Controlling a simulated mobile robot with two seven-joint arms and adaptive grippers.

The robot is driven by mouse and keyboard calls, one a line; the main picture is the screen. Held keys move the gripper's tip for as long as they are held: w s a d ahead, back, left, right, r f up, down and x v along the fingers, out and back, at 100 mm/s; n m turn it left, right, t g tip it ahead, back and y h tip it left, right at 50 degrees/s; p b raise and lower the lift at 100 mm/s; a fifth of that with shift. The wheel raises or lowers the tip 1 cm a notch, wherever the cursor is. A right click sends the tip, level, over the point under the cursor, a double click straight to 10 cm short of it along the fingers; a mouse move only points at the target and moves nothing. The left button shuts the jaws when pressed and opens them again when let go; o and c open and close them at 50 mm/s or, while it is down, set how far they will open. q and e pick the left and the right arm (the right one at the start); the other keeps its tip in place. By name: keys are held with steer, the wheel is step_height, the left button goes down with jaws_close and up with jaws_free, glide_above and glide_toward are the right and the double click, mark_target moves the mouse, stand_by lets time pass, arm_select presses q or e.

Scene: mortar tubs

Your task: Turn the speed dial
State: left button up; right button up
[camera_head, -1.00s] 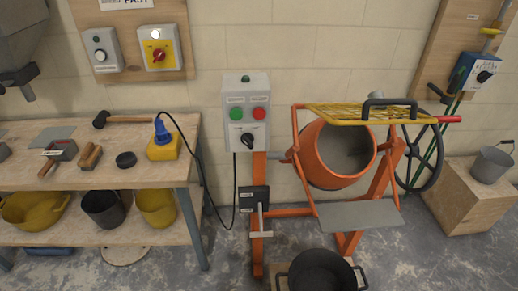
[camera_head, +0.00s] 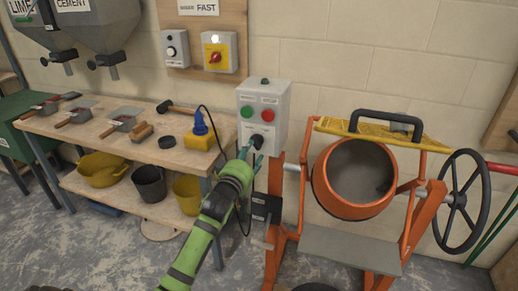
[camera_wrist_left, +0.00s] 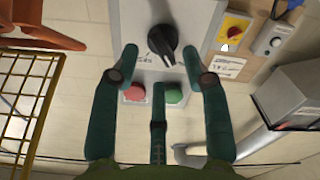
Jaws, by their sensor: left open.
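A grey control box (camera_head: 271,100) on the orange mixer's post carries a green button, a red button and a black dial (camera_head: 257,140) below them. My left gripper (camera_head: 254,147) is at the dial in the head view, hiding part of it. In the left wrist view the open fingers (camera_wrist_left: 160,53) lie on either side of the black dial (camera_wrist_left: 162,41), with a gap on each side. Contact cannot be told. The red button (camera_wrist_left: 134,93) and green button (camera_wrist_left: 173,93) show between the fingers. My right gripper is out of view.
The orange mixer drum (camera_head: 340,195), with a yellow grate (camera_head: 375,132) on top, stands right of the box. A workbench (camera_head: 95,128) with tools is at left.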

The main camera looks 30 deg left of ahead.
mark_target(257, 146)
arm_select(q)
steer(key=x, duration=0.3)
steer(key=shift+w, duration=0.8)
jaws_close()
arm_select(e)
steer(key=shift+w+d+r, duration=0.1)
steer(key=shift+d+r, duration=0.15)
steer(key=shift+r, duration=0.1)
